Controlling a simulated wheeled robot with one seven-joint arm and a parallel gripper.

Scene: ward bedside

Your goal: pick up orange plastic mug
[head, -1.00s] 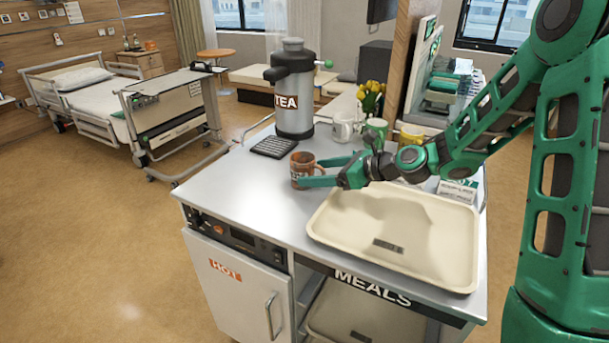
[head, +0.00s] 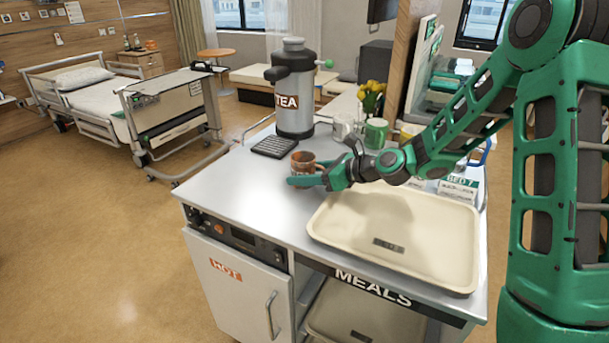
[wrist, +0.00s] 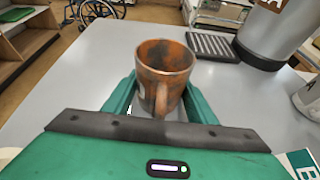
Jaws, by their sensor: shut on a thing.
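The orange mug (head: 302,160) stands upright on the grey top of the meal cart (head: 240,185), left of the tray. Its surface looks brownish orange and mottled. In the wrist view the mug (wrist: 163,66) sits between the two green fingers, with its handle toward my palm. My gripper (head: 306,180) is shut on the mug, one finger on each side of its body. The lower part of the mug is partly hidden by the fingers. I cannot see a gap between the mug and the cart top.
A tea urn (head: 294,100) and a dark grille (head: 273,147) stand behind the mug. A white mug (head: 343,127) and a green mug (head: 376,133) are at the back. A beige tray (head: 420,250) lies to the right. The cart top is clear left of the mug.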

